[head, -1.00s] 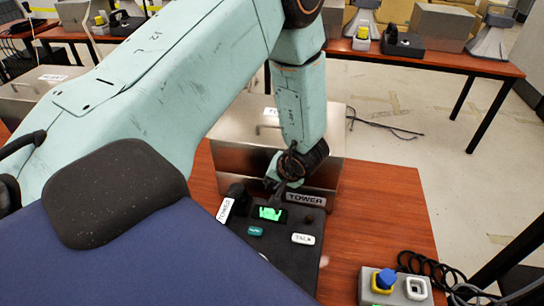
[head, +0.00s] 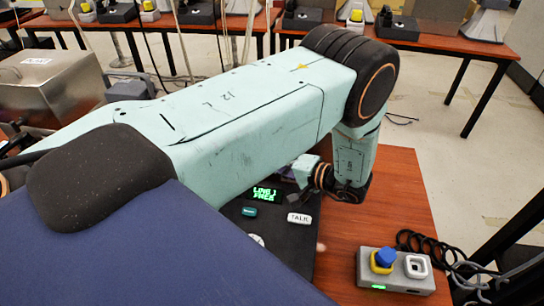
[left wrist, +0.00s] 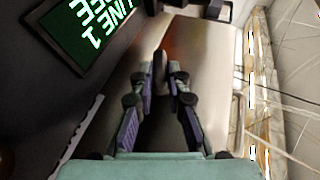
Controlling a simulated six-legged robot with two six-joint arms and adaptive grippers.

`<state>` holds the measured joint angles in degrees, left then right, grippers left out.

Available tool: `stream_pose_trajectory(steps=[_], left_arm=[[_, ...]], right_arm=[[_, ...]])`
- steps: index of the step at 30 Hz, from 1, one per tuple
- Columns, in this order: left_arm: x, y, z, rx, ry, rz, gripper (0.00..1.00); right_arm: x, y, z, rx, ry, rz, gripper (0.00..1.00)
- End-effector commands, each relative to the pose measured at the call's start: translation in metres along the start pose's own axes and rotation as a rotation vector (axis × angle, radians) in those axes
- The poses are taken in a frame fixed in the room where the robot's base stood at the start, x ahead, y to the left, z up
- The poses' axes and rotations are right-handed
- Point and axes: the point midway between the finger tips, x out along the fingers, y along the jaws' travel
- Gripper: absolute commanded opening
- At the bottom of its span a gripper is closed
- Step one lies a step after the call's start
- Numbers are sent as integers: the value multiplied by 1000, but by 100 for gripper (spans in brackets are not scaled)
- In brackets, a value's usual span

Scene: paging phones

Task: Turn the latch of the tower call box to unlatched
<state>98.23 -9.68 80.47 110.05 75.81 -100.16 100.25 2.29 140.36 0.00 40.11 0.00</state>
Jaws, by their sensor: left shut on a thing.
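The tower call box, a brushed metal box, fills the middle of the left wrist view (left wrist: 208,62). In the head view my left arm hides it. My left gripper (left wrist: 163,72) has its fingers drawn together at the box front, shut on a small dark piece that looks like the latch. The fingers cover most of this piece, so its turn position cannot be read. My right gripper is not in view.
A grey button unit (head: 396,283) sits at the right on the wooden table (head: 400,200). Another metal box (head: 55,85) stands at left.

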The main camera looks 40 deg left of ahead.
Motion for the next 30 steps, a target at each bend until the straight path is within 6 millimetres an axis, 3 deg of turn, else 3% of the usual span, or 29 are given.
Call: stream_pose_trajectory(steps=[3, 12, 30], left_arm=[[1, 8, 0, 26, 3, -64, 0], [1, 8, 0, 73, 2, -173, 0], [0, 6, -1, 87, 5, -210, 0]], right_arm=[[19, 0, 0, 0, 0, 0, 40], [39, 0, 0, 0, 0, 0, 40], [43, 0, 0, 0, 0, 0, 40]])
